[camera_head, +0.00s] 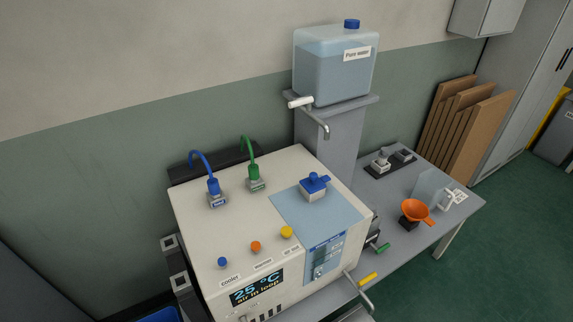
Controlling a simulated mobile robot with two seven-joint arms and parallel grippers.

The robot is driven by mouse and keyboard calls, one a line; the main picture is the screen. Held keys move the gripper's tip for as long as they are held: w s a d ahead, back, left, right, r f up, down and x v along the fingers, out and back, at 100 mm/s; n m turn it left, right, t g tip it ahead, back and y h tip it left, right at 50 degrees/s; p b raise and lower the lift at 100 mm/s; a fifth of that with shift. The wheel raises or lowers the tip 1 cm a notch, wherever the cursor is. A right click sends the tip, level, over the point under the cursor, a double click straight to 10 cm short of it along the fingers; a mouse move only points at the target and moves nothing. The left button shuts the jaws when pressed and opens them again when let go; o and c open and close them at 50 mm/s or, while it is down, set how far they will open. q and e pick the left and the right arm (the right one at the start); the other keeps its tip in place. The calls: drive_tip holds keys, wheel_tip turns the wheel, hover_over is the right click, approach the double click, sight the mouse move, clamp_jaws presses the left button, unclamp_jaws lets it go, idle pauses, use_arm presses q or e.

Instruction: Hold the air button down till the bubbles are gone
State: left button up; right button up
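The cream machine (210,240) stands in the middle of the view. On its top front edge are a blue button (222,262), an orange button (255,246) and a yellow button (287,232); the yellow one's label seems to read as the air button, but it is small. The display (257,288) reads "25 °C" and "air in loop". A light blue panel (325,258) on the front holds a small sight window; any bubbles in it are too small to tell. Neither gripper is in view, and nothing touches the buttons.
Blue (212,185) and green (253,172) hoses plug into the machine's top, beside a blue-handled valve (314,185). A pure-water tank (335,65) stands behind on a shelf. An orange funnel (415,210) and a jug (430,187) stand on the grey table at right.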

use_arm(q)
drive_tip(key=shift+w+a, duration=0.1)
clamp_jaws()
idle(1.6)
